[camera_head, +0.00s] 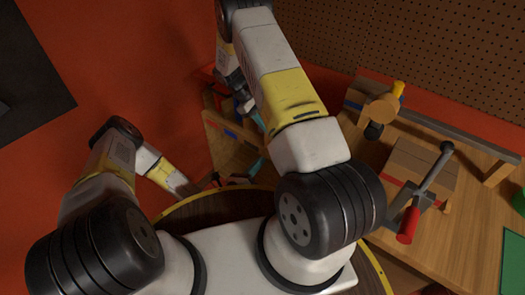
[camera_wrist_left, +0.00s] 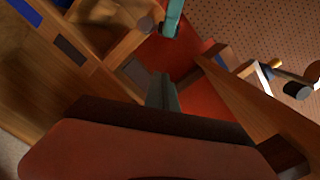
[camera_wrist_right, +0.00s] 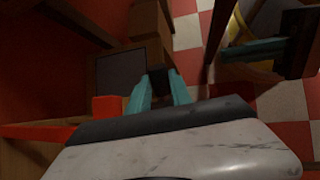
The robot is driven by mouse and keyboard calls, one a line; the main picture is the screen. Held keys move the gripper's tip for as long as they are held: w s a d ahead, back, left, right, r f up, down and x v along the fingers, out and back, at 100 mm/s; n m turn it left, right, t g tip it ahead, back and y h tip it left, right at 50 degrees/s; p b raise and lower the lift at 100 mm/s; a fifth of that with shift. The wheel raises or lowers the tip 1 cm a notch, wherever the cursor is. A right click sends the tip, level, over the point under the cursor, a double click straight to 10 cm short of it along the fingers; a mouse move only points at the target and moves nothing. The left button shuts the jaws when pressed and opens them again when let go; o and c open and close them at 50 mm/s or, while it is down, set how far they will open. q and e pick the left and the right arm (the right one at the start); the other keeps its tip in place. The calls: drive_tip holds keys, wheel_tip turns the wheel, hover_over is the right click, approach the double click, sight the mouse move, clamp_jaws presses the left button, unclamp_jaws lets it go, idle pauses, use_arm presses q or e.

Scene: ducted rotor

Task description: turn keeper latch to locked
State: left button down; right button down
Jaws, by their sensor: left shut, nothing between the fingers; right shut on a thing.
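My right gripper (camera_head: 257,116) hangs beside a wooden structure (camera_head: 225,135) near the red wall. In the right wrist view its teal fingers (camera_wrist_right: 160,92) are shut on a small dark piece (camera_wrist_right: 160,76) by a wooden post. I cannot tell for sure whether this piece is the keeper latch, or how it is turned. My left gripper (camera_head: 254,169) is low, beside the same structure. In the left wrist view its fingers (camera_wrist_left: 163,92) are shut and empty, pointing at the gap between wooden parts. A teal finger of my right gripper shows above them.
A pegboard (camera_head: 420,40) is behind. In the right wrist view, my left gripper (camera_wrist_right: 255,47) is close at the right.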

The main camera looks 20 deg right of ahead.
drive_tip(key=shift+w, duration=0.1)
use_arm(q)
drive_tip(key=w+d+r, duration=0.3)
drive_tip(key=w+d, duration=0.3)
drive_tip(key=w, duration=0.2)
drive_tip(key=shift+r, duration=0.35)
drive_tip(key=shift+d, duration=0.1)
